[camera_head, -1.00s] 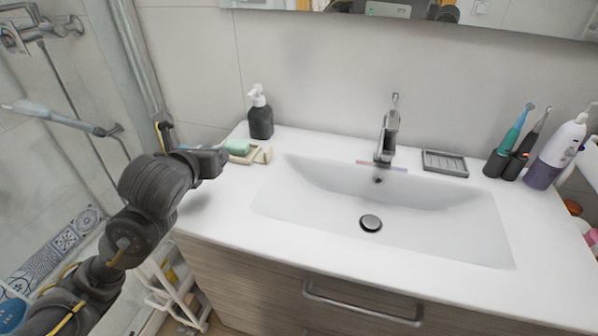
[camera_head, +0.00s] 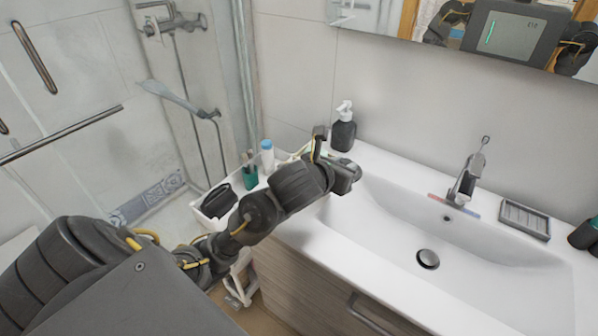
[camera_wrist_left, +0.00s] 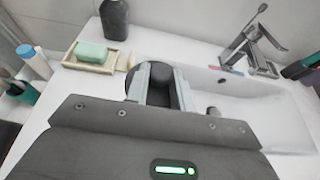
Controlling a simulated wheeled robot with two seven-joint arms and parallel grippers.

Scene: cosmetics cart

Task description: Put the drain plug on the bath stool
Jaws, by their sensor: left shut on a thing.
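My left gripper (camera_head: 338,165) is over the left end of the washbasin, in front of the soap dispenser. In the left wrist view, the gripper (camera_wrist_left: 160,84) is shut on a dark, round drain plug (camera_wrist_left: 157,76) and holds it above the white counter. Part of the plug is hidden by the fingers. In the head view my arm hides the plug. I cannot make out the bath stool in either view. My right gripper is not in view; dark arm parts show only in the mirror.
The white washbasin (camera_head: 500,262) has a tap (camera_head: 466,180) and a metal drain (camera_head: 428,259). A dark soap dispenser (camera_head: 343,134) and a green soap (camera_wrist_left: 91,52) on a dish stand at its left end. A white cart (camera_head: 240,283), bottle (camera_head: 267,156) and green cup (camera_head: 249,177) are beside it.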

